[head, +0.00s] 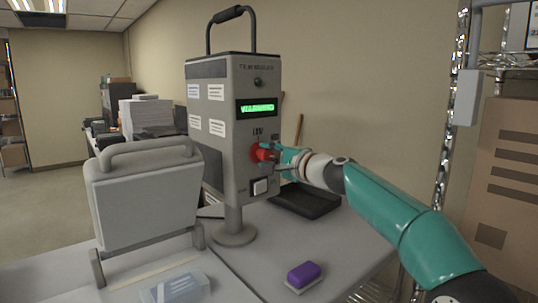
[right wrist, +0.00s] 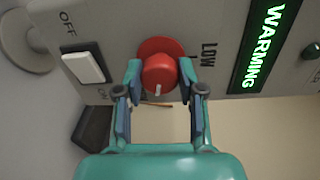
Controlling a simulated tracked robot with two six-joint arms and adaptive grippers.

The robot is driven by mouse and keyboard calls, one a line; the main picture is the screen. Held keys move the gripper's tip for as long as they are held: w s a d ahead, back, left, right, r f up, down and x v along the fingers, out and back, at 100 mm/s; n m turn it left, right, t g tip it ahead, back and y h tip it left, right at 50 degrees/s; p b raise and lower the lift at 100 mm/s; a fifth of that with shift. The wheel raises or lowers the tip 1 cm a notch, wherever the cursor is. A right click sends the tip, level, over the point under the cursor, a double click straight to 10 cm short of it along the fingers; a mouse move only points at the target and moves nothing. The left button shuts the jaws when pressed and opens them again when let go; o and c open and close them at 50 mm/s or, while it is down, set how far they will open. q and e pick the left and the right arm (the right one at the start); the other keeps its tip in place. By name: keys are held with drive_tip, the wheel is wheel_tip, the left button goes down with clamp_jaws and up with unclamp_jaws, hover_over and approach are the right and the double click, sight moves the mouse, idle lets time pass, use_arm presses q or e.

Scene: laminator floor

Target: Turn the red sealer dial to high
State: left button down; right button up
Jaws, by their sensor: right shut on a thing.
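The grey film sealer (head: 225,165) stands upright on a round-footed post on the table. Its red dial (head: 261,153) is on the front face, below the LOW label (head: 258,133); a second label to the right is too small to read. My right gripper (right wrist: 159,73) has its fingers on either side of the red dial (right wrist: 158,68) and is shut on it. The green display (right wrist: 263,45) reads WARMING. My left gripper is not in view.
A white rocker switch (head: 260,187) sits below the dial. A grey machine with a handle (head: 140,200) stands at left. A purple block (head: 303,274), a clear box (head: 175,289) and a black tray (head: 308,203) are on the table. Wire shelving (head: 448,110) stands at right.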

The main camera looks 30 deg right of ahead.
drive_tip(key=m, duration=0.3)
drive_tip(key=shift+d+f+p, duration=0.1)
drive_tip(key=shift+f+p, duration=0.1)
drive_tip(key=shift+p, duration=0.1)
drive_tip(key=shift+f, duration=0.15)
drive_tip(key=o, duration=1.1)
drive_tip(key=shift+d, duration=0.1)
drive_tip(key=shift+o, duration=0.2)
drive_tip(key=shift+r, duration=0.2)
